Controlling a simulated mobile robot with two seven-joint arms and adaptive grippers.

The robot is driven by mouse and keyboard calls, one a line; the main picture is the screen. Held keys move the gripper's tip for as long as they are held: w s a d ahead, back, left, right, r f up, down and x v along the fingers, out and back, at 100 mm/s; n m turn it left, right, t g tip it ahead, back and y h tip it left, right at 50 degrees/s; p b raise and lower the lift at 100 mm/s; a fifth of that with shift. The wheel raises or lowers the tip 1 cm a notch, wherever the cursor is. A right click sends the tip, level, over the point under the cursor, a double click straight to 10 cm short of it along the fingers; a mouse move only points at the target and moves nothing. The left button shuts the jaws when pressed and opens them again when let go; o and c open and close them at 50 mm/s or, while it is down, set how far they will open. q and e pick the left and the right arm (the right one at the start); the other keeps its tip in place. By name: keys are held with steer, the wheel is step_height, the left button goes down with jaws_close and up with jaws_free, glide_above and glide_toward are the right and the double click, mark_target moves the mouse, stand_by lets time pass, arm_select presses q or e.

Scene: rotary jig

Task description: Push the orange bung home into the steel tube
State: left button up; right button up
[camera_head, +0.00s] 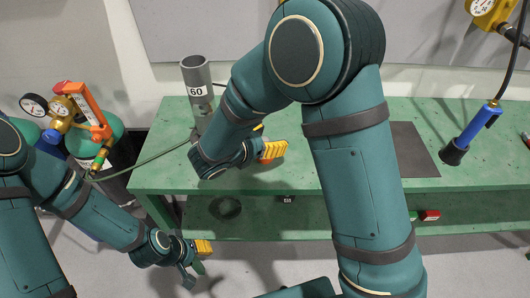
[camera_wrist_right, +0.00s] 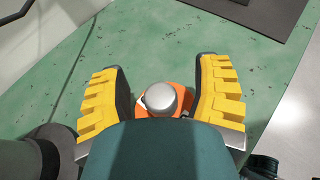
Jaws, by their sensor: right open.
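The steel tube (camera_head: 197,88), grey and marked 60, stands upright at the back left of the green bench in the head view. My right gripper (camera_head: 269,140) is low over the bench, to the right of the tube. In the right wrist view my right gripper (camera_wrist_right: 160,78) is open, with yellow-padded fingers spread apart. An orange piece, seemingly the bung (camera_wrist_right: 182,101), shows between them, partly covered by a rounded grey knob (camera_wrist_right: 161,98).
The green bench (camera_head: 165,172) has a dark mat (camera_head: 412,150) and a blue tool (camera_head: 473,132) hanging on the right. Gas cylinders with gauges (camera_head: 62,108) stand left of the bench. A hose runs toward the tube. My right arm blocks the bench middle.

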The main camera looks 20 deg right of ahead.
jaws_close()
stand_by(0.4)
